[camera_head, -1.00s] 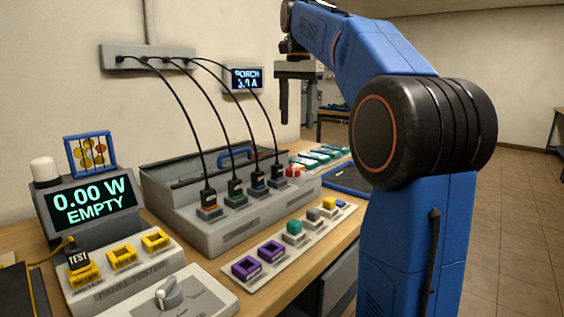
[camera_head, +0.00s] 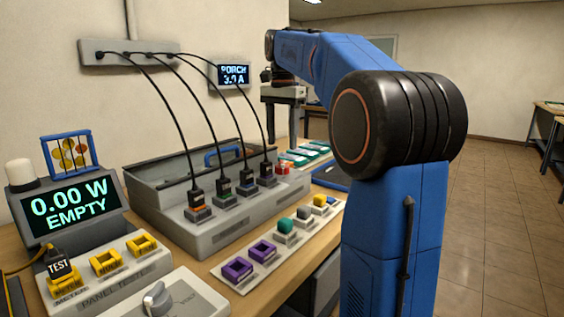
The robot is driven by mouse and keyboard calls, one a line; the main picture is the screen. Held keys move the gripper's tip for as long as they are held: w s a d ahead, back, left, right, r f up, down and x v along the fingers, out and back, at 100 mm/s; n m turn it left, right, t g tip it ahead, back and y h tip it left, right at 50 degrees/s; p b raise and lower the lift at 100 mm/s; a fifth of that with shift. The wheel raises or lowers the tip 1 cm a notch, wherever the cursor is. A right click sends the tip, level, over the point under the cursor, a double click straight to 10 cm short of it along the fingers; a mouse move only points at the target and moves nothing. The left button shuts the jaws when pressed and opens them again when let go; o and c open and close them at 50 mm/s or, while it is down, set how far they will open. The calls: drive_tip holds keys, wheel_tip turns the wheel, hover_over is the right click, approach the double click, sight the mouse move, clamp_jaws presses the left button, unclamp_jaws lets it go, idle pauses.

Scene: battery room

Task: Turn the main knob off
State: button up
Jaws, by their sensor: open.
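A grey knob (camera_head: 156,298) sits on a pale panel (camera_head: 190,302) at the bottom of the view, on the bench's near left. The panel's lettering is too cut off and small to read. A small red part (camera_head: 282,167), perhaps another knob, sits at the far right end of the grey charging box (camera_head: 240,228). I cannot tell from its label which is the main knob.
Several black cables rise from plugs on the box to a wall strip (camera_head: 130,52). A panel tester with a lit display (camera_head: 68,208) stands at left. A tray with purple sockets and coloured blocks (camera_head: 275,250) lies in front of the box. Open floor lies right.

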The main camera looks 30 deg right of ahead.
sight(282, 162)
wheel_tip(282, 162, down, 8)
drive_tip(key=shift+r, duration=0.15)
drive_tip(key=shift+c, duration=0.6)
drive_tip(key=c, duration=0.9)
